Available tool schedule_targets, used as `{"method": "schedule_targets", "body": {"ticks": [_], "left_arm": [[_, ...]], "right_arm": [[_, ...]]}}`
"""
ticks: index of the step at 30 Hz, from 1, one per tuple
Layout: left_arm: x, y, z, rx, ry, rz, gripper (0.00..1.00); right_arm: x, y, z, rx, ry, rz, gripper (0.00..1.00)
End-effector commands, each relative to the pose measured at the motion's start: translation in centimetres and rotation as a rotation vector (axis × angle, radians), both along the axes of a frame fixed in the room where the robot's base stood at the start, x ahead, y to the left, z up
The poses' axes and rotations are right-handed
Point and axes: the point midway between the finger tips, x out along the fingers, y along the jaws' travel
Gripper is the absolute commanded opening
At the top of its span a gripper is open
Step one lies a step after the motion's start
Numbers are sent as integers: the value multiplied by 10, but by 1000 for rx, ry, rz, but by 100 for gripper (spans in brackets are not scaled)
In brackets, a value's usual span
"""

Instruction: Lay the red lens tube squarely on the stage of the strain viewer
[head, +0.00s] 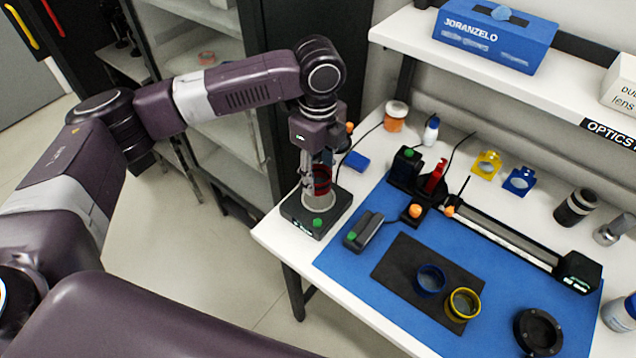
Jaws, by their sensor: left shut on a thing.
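The red lens tube (321,181) is in the fingers of my left gripper (321,164), which is shut on it and points down at the left end of the bench. The tube is directly over the black-based device that looks like the strain viewer (316,212), with a green knob on its front. A pale round part shows just under the tube. I cannot tell whether the tube touches the stage, and the gripper hides part of the device. My right gripper is not in view.
The blue mat (400,222) holds a grey block, a rail device (510,240), a black pad (405,262) with blue and yellow rings, and a black ring mount (538,331). A shelf overhangs the back.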

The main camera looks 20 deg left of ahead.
Motion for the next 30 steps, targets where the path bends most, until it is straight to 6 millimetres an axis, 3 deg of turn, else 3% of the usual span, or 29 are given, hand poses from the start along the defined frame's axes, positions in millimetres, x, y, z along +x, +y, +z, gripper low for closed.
{"method": "schedule_targets", "body": {"ticks": [9,22,23,27,30], "left_arm": [[0,0,-40,0,1,0,12],[-1,0,-46,-1,1,0,12],[0,0,-46,0,0,-1,42],[0,0,-46,0,0,-1,56],[0,0,-46,0,0,-1,56]], "right_arm": [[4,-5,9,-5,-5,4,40],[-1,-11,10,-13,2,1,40],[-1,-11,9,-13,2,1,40],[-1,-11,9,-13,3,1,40],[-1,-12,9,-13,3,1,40]]}}
